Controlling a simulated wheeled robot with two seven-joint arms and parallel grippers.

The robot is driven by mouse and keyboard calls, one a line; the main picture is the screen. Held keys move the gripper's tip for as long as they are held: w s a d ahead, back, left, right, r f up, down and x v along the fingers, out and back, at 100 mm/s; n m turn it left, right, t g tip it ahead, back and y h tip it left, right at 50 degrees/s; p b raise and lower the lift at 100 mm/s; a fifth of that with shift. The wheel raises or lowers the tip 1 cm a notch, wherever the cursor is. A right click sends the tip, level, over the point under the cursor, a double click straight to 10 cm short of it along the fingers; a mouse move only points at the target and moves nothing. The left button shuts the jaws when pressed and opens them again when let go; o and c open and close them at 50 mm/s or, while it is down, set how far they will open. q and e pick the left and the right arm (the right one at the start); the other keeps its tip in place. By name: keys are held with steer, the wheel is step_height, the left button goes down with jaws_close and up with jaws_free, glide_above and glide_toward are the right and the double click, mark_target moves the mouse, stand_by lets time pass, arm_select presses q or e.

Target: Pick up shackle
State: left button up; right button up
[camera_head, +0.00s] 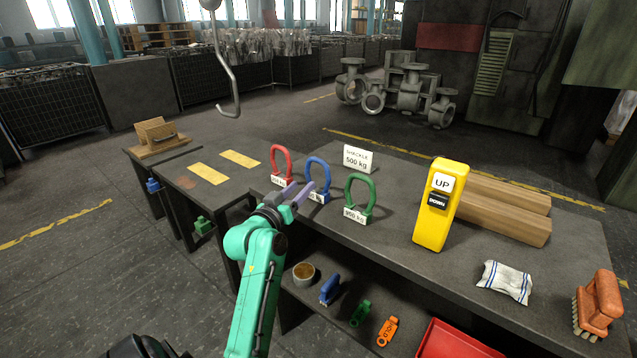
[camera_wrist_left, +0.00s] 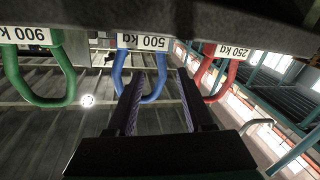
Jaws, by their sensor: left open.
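Three shackles stand upright in a row on the dark bench: a red one (camera_head: 281,163) labelled 250 kg, a blue one (camera_head: 318,174) labelled 500 kg and a green one (camera_head: 359,194) labelled 900 kg. A white sign (camera_head: 359,158) behind them reads SHACKLE 500 kg. My left gripper (camera_head: 299,190) is open and empty, just in front of the blue shackle. In the left wrist view, upside down, the blue shackle (camera_wrist_left: 161,72) lies ahead near the left finger of the gripper (camera_wrist_left: 160,86). Contact cannot be told. My right gripper is out of view.
A yellow UP/DOWN pendant (camera_head: 437,222), wooden beams (camera_head: 500,212), a cloth (camera_head: 504,281) and a brush (camera_head: 598,305) are on the bench to the right. A hook (camera_head: 232,90) hangs at upper left. A lower shelf holds small parts and a red tray (camera_head: 455,342).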

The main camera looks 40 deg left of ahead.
mark_target(308, 178)
arm_select(q)
steer(key=x, duration=0.5)
steer(key=shift+w+a+r+p, duration=0.15)
steer(key=shift+w+a+p, duration=0.05)
steer(key=shift+p, duration=0.2)
steer(key=shift+w, duration=0.25)
steer(key=shift+s, duration=0.1)
jaws_close()
stand_by(0.6)
